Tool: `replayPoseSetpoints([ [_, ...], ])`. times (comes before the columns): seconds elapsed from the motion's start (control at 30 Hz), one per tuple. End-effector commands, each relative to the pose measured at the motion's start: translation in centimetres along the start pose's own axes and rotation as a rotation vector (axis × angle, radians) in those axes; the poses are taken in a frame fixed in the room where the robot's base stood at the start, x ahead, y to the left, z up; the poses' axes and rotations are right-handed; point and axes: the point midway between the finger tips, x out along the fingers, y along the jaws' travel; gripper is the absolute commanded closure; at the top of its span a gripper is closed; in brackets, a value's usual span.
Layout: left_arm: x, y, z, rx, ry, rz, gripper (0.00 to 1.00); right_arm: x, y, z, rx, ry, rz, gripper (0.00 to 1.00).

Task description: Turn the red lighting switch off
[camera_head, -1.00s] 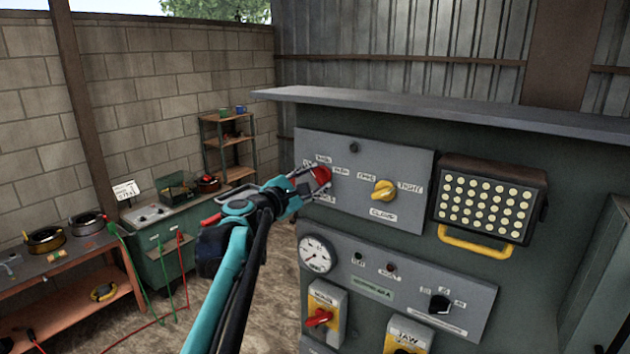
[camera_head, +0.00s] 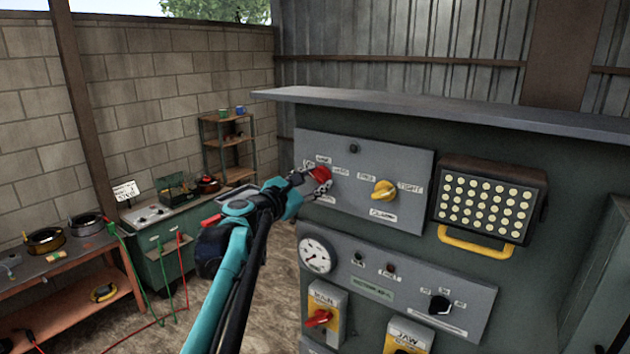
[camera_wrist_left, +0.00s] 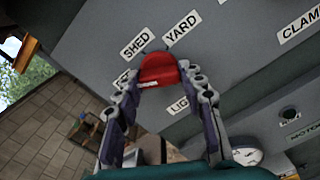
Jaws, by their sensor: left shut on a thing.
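The red lighting switch (camera_head: 320,174) is a red knob at the left of the upper grey panel (camera_head: 408,154). In the left wrist view the red knob (camera_wrist_left: 158,69) sits between the two fingers, with labels SHED and YARD beyond it. A label starting "LIG" is partly covered by a finger. My left gripper (camera_head: 314,183) reaches the panel from the left and is shut on the knob; it also shows in the left wrist view (camera_wrist_left: 160,92). The fingers hide part of the knob and some labels. My right gripper is not in view.
A yellow knob (camera_head: 384,190) is right of the red one, and a lamp with a yellow handle (camera_head: 478,242) is farther right. A gauge (camera_head: 316,255) and switches sit on the lower panel. A metal ledge (camera_head: 450,110) juts out above. Benches stand at left.

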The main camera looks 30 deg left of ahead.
Motion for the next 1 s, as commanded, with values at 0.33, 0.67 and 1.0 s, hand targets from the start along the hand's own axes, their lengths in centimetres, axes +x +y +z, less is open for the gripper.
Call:
replayPoseSetpoints([
  [0.33,0.0,-0.1,-0.1,0.001,0.000,-0.002,0.40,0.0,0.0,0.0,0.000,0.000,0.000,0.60],
  [0.67,-2.1,0.0,-0.1,0.001,0.001,0.000,0.40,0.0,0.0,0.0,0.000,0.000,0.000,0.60],
  [1.0,-9.4,0.0,-0.1,0.001,0.002,0.001,0.40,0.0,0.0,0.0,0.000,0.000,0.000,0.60],
])
